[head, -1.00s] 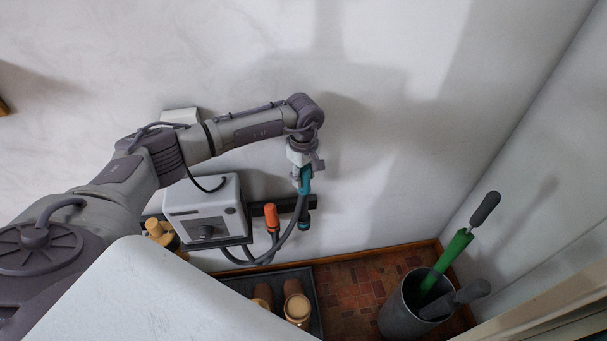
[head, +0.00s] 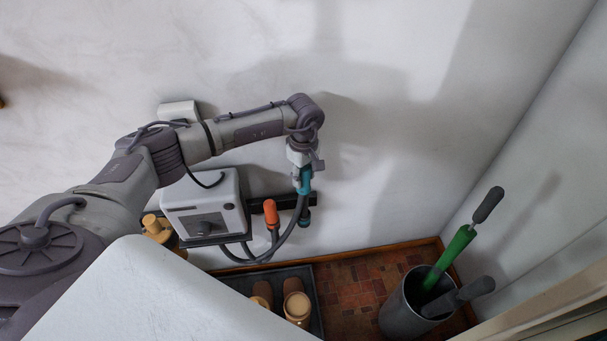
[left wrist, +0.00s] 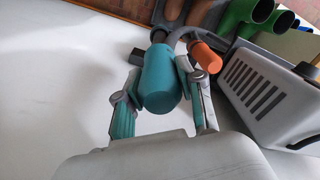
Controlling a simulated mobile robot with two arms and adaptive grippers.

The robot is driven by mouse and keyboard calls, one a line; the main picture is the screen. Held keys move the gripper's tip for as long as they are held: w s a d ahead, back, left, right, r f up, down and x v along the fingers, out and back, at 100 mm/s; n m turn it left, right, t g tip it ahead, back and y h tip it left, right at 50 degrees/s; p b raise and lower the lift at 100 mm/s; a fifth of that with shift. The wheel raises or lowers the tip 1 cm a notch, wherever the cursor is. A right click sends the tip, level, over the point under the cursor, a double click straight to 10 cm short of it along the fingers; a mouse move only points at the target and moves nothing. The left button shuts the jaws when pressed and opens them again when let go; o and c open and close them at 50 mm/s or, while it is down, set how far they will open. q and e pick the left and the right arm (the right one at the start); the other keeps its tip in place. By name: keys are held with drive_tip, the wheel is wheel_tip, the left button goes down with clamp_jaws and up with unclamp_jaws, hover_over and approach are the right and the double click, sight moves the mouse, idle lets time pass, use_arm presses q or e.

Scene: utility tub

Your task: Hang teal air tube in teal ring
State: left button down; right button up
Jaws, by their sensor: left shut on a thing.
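The teal air tube (head: 304,180) has a teal end piece and a grey hose that curves down and left toward the white box. My left gripper (head: 302,166) is shut on the teal end piece, close to the wall. In the left wrist view the teal piece (left wrist: 161,82) sits between the two fingers of the gripper (left wrist: 160,98). The teal ring (head: 304,222) shows small and dark at the right end of the black wall rail, just below the held piece. It also shows in the left wrist view (left wrist: 158,34), partly hidden by the held piece. Whether they touch I cannot tell.
An orange-ended tube (head: 271,212) hangs on the rail to the left, beside the white box (head: 204,206). Below are a dark tray (head: 318,300) with brown slippers and a grey bin (head: 402,310) holding a green umbrella (head: 449,254). The wall to the right is clear.

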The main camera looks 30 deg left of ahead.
sight(303, 203)
use_arm(q)
drive_tip(key=shift+f+b, duration=4.4)
drive_tip(key=shift+f, duration=0.55)
drive_tip(key=shift+f, duration=0.15)
drive_tip(key=shift+f+b, duration=0.3)
drive_tip(key=shift+b, duration=0.05)
drive_tip(key=shift+f, duration=0.25)
drive_tip(key=shift+f+b, duration=0.75)
drive_tip(key=shift+b, duration=0.15)
idle(0.3)
drive_tip(key=c, duration=0.6)
unclamp_jaws()
drive_tip(key=shift+c, duration=0.2)
